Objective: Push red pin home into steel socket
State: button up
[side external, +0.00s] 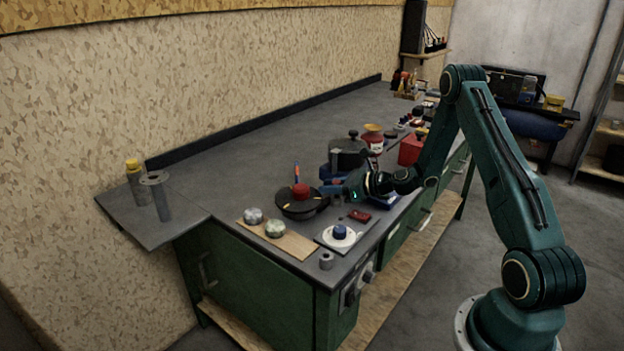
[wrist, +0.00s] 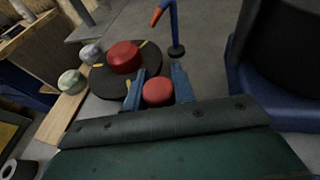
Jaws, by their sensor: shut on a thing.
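My gripper (wrist: 158,90) is shut on a round red piece, seen from its top end, which I take to be the red pin (wrist: 157,92); a blue finger lies on each side of it. In the side view my gripper (side external: 328,189) is low over the bench, just right of a black disc with a red knob. The pin cannot be made out there. A short grey hollow cylinder (side external: 327,260), possibly the steel socket, stands at the bench's front corner. A similar ring shows in the wrist view (wrist: 17,170). What lies under the held pin is hidden.
The black disc (wrist: 97,82) with its red knob (wrist: 123,57) is close to the left finger. An orange-and-blue upright rod (wrist: 174,28) stands beyond the fingers. A blue-based dark pot (side external: 347,152) is close by. Two pale round knobs (side external: 274,229) sit on a wooden board.

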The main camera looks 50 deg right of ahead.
jog(key=shift+f, duration=0.25)
jog(key=shift+r, duration=0.4)
dwell(1.1)
jog(key=shift+s+f, duration=0.1)
jog(key=shift+f, duration=0.45)
dwell(0.6)
jog(key=shift+a+r, duration=0.1)
jog(key=shift+r, duration=0.1)
jog(key=shift+r, duration=1.05)
dwell(0.3)
jog(key=shift+f, duration=1.05)
dwell(1.1)
jog(key=shift+r, duration=0.25)
jog(key=shift+r, duration=0.35)
